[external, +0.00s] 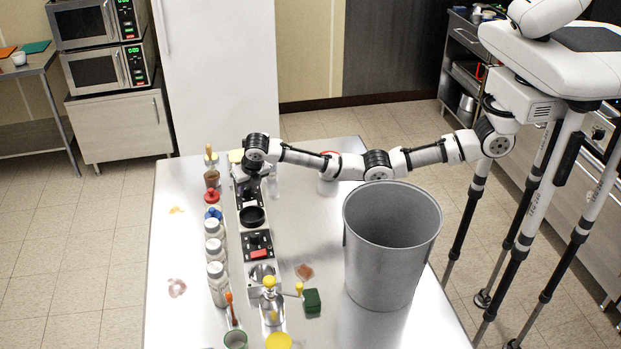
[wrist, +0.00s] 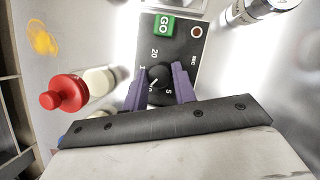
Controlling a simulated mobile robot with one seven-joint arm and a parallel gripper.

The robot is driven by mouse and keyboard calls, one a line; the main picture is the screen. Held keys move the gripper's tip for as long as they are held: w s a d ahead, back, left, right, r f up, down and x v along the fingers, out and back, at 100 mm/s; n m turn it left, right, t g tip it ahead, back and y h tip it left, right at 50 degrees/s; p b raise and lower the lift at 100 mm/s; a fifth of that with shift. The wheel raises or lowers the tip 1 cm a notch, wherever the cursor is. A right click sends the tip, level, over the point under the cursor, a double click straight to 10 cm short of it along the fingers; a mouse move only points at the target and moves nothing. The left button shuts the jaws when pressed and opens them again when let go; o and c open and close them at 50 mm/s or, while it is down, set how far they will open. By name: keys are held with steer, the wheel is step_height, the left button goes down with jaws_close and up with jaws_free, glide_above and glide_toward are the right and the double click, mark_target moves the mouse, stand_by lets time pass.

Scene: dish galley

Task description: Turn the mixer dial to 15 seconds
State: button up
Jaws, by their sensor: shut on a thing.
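The mixer panel (wrist: 178,50) shows in the wrist view as a black plate with white marks, among them 20 and 5; other marks are partly hidden. The black dial (wrist: 158,76) sits between the purple fingers of my gripper (wrist: 162,84), which is shut on it. A light pointer line on the dial slants toward the lower left. A green GO button (wrist: 163,25) is above the dial. In the external view, my gripper (external: 243,174) reaches down at the far end of the mixer station (external: 250,197); the dial is hidden there.
A red-capped bottle (wrist: 66,93) stands left of the panel. Several bottles line the station's left side, including a white one (external: 216,275). A large grey bin (external: 388,265) stands on the right of the steel table (external: 178,240). The table's left strip is mostly free.

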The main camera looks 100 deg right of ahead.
steer(key=m+g, duration=0.1)
steer(key=m, duration=0.2)
steer(key=shift+w+a+r, duration=0.1)
steer(key=shift+w+m+g+h+b, duration=0.1)
steer(key=shift+m+g+h+b, duration=0.2)
steer(key=shift+m+b, duration=0.7)
steer(key=shift+b, duration=0.1)
steer(key=o, duration=1)
steer(key=v, duration=1.3)
steer(key=shift+r+p, duration=0.4)
steer(key=shift+w, duration=0.1)
